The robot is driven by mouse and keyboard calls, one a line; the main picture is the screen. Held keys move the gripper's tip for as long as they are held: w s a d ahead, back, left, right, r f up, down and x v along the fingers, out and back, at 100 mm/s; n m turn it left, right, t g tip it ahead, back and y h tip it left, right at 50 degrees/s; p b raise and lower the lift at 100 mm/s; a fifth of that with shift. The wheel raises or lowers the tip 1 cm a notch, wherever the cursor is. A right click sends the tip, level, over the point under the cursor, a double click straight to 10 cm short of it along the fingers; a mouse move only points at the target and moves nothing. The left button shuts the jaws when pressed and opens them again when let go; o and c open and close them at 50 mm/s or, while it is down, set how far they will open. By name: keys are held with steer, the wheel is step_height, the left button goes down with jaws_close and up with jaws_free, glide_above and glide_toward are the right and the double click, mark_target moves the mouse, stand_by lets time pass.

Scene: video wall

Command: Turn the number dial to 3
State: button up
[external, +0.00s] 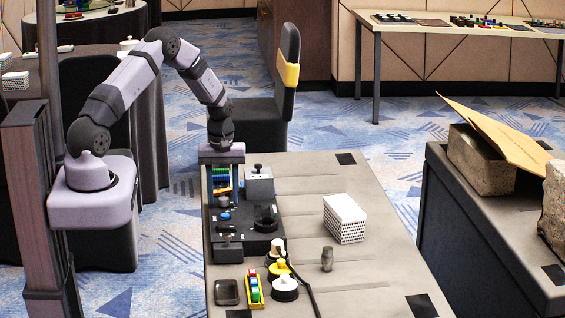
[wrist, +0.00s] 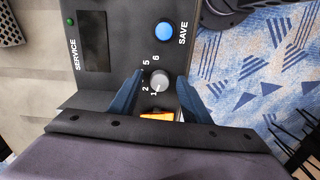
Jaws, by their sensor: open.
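The number dial (wrist: 159,79) is a small round grey knob on a dark panel (wrist: 125,40) in the wrist view. My gripper (wrist: 158,92) is open, with one dark blue finger on each side of the dial and gaps between. In the external view my gripper (external: 221,182) points down over the far-left end of the dark console (external: 246,222).
A blue SAVE button (wrist: 164,33) and a green SERVICE light (wrist: 70,21) are on the panel. An orange piece (wrist: 157,116) shows below the dial. On the table, a white perforated block (external: 345,219) stands right of the console; round pushbuttons (external: 285,288) stand in front.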

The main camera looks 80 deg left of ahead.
steer(key=c, duration=1)
steer(key=shift+c, duration=0.2)
steer(key=shift+m, duration=0.4)
steer(key=m, duration=0.5)
steer(key=shift+b, duration=0.35)
steer(key=m, duration=0.5)
steer(key=shift+a+m, duration=0.1)
steer(key=shift+m, duration=0.3)
steer(key=shift+r, duration=0.1)
steer(key=o, duration=1)
